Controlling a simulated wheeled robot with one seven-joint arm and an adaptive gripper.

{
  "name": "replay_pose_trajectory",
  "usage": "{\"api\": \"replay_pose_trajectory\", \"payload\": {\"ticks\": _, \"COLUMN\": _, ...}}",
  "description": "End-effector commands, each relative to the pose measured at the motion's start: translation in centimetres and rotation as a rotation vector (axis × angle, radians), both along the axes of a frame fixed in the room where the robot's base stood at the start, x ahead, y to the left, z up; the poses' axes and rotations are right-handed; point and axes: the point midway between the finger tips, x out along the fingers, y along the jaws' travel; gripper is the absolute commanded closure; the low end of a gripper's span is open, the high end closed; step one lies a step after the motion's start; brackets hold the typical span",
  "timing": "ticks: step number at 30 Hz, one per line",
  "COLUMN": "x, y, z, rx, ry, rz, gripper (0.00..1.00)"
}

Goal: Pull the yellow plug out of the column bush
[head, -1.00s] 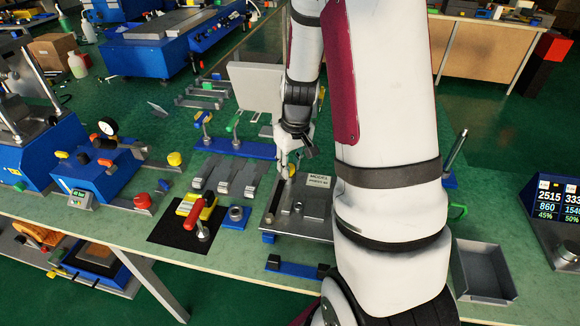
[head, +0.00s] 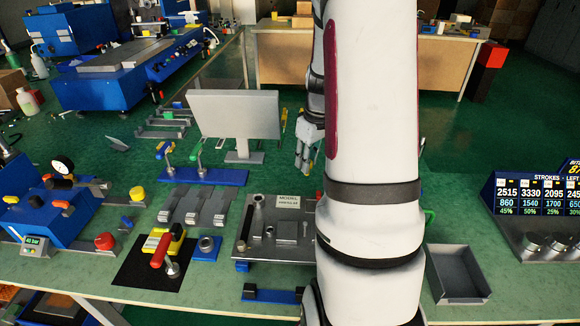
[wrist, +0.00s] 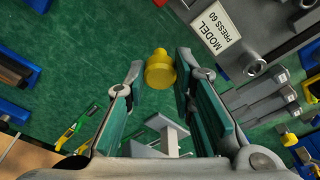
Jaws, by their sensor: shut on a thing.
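My gripper (wrist: 158,85) is shut on the yellow plug (wrist: 160,72), which sits between the fingertips in the wrist view. The plug is clear of the plate and held in the air. In the head view my gripper (head: 307,150) hangs behind and to the right of the metal die plate (head: 245,240). The grey column with its bush (head: 258,201) stands at the plate's back left corner, with no yellow on top. The round grey column top also shows in the wrist view (wrist: 252,65), apart from the plug.
A grey monitor (head: 235,115) stands left of my gripper. A blue rack with upright tools (head: 200,176) and grey blocks (head: 195,207) lie left of the plate. An empty grey tray (head: 458,272) sits at the front right. Green bench is free behind the plate.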

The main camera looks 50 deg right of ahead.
Motion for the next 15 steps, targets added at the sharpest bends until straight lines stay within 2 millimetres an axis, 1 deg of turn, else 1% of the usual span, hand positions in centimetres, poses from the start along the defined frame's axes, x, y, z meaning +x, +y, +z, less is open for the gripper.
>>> {"api": "replay_pose_trajectory", "payload": {"ticks": 1, "x": -0.2, "y": -0.4, "z": 0.0, "rx": 0.0, "ry": 0.0, "rz": -0.003, "gripper": 0.91}}
{"api": "replay_pose_trajectory", "payload": {"ticks": 6, "x": -0.5, "y": -1.1, "z": 0.7, "rx": 0.0, "ry": 0.0, "rz": 0.0, "gripper": 0.91}}
{"api": "replay_pose_trajectory", "payload": {"ticks": 15, "x": -0.6, "y": -1.1, "z": 2.9, "rx": 0.001, "ry": 0.0, "rz": 0.0, "gripper": 0.91}}
